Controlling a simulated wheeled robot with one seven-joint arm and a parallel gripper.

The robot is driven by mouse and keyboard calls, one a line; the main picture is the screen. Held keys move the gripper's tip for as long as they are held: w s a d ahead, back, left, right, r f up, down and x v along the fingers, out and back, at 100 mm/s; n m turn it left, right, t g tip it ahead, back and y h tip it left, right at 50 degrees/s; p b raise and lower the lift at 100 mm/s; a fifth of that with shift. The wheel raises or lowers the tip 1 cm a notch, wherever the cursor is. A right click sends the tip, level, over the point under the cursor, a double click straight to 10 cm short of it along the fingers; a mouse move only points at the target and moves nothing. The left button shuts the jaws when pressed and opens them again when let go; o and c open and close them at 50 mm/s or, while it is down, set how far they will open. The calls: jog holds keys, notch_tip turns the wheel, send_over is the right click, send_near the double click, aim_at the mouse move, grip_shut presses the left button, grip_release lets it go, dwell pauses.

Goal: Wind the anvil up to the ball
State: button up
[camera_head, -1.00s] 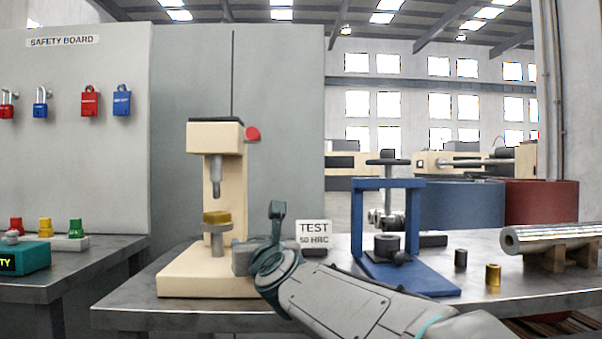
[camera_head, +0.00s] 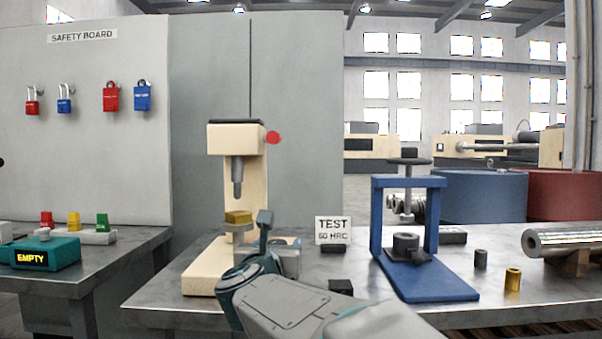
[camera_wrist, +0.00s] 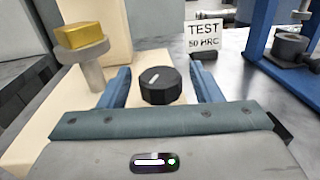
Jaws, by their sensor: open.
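The cream hardness tester (camera_head: 222,140) stands on the bench. Its anvil, a grey plate on a stem (camera_wrist: 92,76), carries a brass block (camera_head: 238,216). The grey indenter (camera_head: 238,175) hangs above with a clear gap to the block; the ball at its tip is too small to make out. A black knob with a white mark (camera_wrist: 158,86) sits low at the tester's base in the wrist view. My gripper (camera_wrist: 160,80) is open, its blue fingers on either side of the knob; contact cannot be told. In the head view my gripper (camera_head: 264,225) hides the knob.
A "TEST 50 HRC" sign (camera_head: 333,230) stands right of the tester, with a small black block (camera_head: 341,287) nearer. A blue press frame (camera_head: 440,283), a dark cylinder (camera_head: 480,259) and a brass cylinder (camera_head: 512,280) stand farther right. A teal "EMPTY" box (camera_head: 45,252) is at left.

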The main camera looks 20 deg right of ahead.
jog(key=shift+a+r+m+g+h+p, duration=0.1)
jog(key=shift+m+g+h+p, duration=0.8)
jog(key=shift+h+p, duration=0.6)
jog(key=shift+r+m+g+h+p, duration=0.1)
jog(key=shift+m+g+h+p, duration=0.85)
jog(key=shift+p, duration=0.8)
jog(key=p+v, duration=0.1)
jog(key=v, duration=1.3)
jog(key=w+a+r+n+t+y+p, duration=0.2)
jog(key=r+n+y+p, duration=0.6)
jog(key=n, duration=0.5)
jog(key=w+a+r+n+t+y+p, duration=0.1)
jog(key=w+a+r+n+y+p, duration=0.1)
jog(key=r+n+y+p, duration=0.7)
jog(key=s+d+f+n+g+h+p, duration=0.1)
jog(key=s+d+n+g+h+p, duration=0.1)
jog(key=s+d+n+g+p, duration=0.4)
jog(key=s+d+f+n+g+h+p, duration=0.2)
jog(key=s+d+n+g+p, duration=0.4)
jog(key=s+n+p, duration=0.5)
jog(key=s+d+n, duration=0.1)
jog(key=s+n, duration=0.3)
jog(key=n, duration=0.1)
jog(key=shift+f, duration=0.3)
jog(key=shift+a+h, duration=0.1)
jog(key=shift+h, duration=0.15)
